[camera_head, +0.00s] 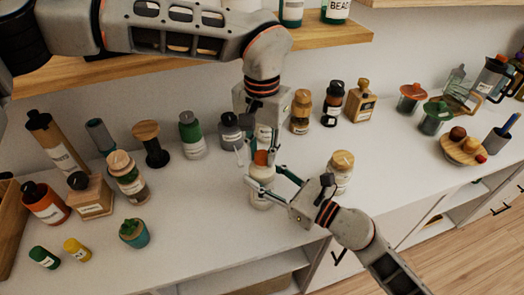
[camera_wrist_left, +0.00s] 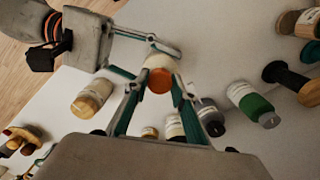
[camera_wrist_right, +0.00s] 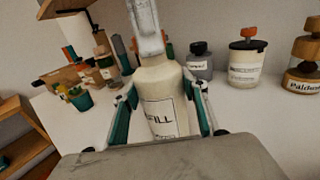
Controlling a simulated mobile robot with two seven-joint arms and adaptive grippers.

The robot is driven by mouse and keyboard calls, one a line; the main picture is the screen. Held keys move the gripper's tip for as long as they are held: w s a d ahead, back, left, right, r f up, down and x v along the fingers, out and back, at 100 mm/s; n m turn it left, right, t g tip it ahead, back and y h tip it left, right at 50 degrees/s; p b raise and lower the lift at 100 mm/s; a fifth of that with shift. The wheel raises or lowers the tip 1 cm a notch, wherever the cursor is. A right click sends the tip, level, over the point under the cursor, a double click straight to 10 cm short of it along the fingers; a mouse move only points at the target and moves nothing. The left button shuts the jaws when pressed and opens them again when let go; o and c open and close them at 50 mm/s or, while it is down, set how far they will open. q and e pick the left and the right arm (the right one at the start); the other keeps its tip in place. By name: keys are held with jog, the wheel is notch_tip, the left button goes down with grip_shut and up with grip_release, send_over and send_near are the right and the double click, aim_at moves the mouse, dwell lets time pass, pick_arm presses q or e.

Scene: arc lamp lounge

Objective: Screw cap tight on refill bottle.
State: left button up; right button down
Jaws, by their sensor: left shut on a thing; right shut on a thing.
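The refill bottle (camera_head: 262,200) is pale and stands upright on the white counter; its label reads partly "FILL" in the right wrist view (camera_wrist_right: 163,112). The orange cap (camera_head: 261,157) sits at the bottle's top; it also shows in the left wrist view (camera_wrist_left: 160,80). My left gripper (camera_head: 259,160) comes from above and is shut on the cap. My right gripper (camera_head: 263,190) comes from the lower right and is shut on the bottle's body. How tightly the cap sits cannot be told.
A wood-capped jar (camera_head: 341,172) stands close right of the bottle. A grey bottle (camera_head: 230,130) and a green bottle (camera_head: 192,135) stand behind left. A wooden shelf (camera_head: 330,33) overhangs the back.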

pick_arm(q)
jog(key=o, duration=0.7)
jog(key=shift+r, duration=0.15)
jog(key=shift+r, duration=2.15)
jog(key=shift+c, duration=0.3)
